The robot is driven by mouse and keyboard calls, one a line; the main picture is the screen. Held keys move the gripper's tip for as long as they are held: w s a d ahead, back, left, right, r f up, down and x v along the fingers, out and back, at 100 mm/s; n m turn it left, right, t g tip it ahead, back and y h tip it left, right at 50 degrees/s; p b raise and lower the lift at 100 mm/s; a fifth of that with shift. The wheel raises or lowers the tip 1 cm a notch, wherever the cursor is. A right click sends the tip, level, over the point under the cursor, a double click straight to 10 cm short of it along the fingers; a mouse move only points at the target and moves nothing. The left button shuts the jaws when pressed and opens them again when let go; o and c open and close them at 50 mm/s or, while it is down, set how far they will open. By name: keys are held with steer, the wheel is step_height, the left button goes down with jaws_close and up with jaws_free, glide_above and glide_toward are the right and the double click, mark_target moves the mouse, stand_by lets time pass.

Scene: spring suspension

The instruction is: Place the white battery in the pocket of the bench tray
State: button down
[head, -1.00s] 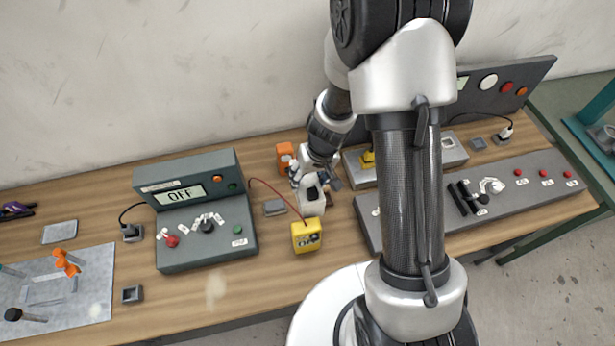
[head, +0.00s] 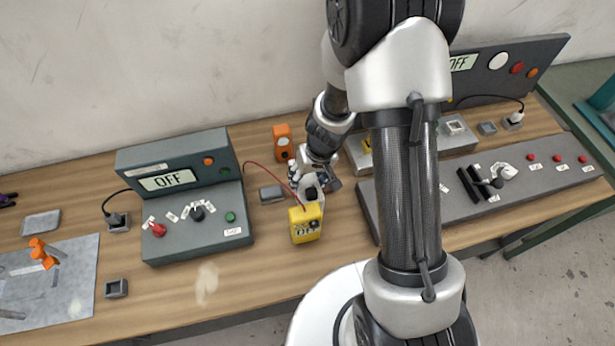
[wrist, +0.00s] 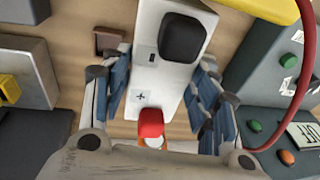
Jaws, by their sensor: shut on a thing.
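The white battery (wrist: 160,78) fills the middle of the wrist view, with a black block on one end and a red-topped part beside its plus mark. My gripper (wrist: 158,92) is shut on it, with a finger on each side. In the head view the battery (head: 309,203) shows beneath my gripper (head: 313,178), just behind the yellow device. A grey tray-like unit (head: 466,143) with a yellow block and a square recess stands to the right, partly hidden by my arm. I cannot tell for sure whether it is the bench tray.
A yellow device (head: 305,232) with a red wire stands close in front of the battery. A grey OFF console (head: 190,235) is at left, an orange item (head: 283,140) behind, and a small grey box (head: 271,194) between. A long switch panel (head: 545,180) is at right.

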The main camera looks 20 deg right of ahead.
mark_target(310, 182)
steer(key=shift+w+f+b, duration=0.15)
steer(key=shift+f+b, duration=1.6)
steer(key=shift+f, duration=0.15)
steer(key=c, duration=0.6)
jaws_free()
steer(key=shift+s, duration=0.2)
